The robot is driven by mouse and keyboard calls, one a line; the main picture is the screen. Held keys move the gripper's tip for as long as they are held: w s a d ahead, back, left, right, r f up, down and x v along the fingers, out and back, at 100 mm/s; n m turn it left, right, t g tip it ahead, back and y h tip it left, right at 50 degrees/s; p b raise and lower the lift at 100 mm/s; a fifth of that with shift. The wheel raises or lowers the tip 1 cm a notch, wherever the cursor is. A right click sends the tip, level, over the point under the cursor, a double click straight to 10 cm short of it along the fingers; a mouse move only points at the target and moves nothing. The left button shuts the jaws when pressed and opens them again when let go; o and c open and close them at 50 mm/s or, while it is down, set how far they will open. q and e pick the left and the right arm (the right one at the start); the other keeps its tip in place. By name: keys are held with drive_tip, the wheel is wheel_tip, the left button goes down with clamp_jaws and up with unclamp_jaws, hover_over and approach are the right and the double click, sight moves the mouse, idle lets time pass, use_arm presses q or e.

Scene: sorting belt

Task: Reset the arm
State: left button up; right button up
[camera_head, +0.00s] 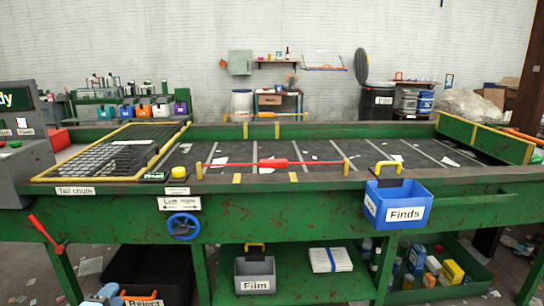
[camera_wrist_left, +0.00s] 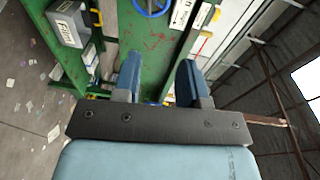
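My left gripper (camera_head: 109,293) shows only in part at the bottom left edge of the head view, in front of the black Reject bin (camera_head: 172,272). In the left wrist view, its two blue fingers (camera_wrist_left: 158,74) stand apart with nothing between them, so it is open and empty. They point toward the green side of the sorting belt, which is some way off. My right gripper and right arm are not in view.
The green sorting table (camera_head: 300,218) spans the view, with a blue handwheel (camera_head: 183,226) and red lever (camera_head: 46,233) at its front. A blue Finds bin (camera_head: 398,203) hangs on the front edge. A grey Film bin (camera_head: 255,276) sits below.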

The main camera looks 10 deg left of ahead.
use_arm(q)
drive_tip(key=s+d+f+n+g+h, duration=0.3)
drive_tip(key=s+d+f+n+g, duration=0.15)
drive_tip(key=s+d, duration=0.7)
drive_tip(key=s+d+f+n+g+h, duration=0.35)
drive_tip(key=s+d+f, duration=0.25)
drive_tip(key=s+d, duration=0.5)
drive_tip(key=d+r+n+t, duration=0.2)
drive_tip(key=d+n, duration=0.4)
drive_tip(key=d, duration=0.2)
wheel_tip(320, 180, up, 17)
drive_tip(key=a+y+p, duration=0.1)
drive_tip(key=p, duration=2.5)
drive_tip(key=shift+s+a, duration=0.25)
drive_tip(key=shift+s, duration=0.1)
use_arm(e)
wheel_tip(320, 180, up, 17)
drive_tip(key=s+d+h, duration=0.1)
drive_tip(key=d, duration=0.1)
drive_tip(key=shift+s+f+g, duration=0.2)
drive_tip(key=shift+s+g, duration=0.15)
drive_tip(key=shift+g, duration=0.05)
use_arm(q)
drive_tip(key=shift+y, duration=0.25)
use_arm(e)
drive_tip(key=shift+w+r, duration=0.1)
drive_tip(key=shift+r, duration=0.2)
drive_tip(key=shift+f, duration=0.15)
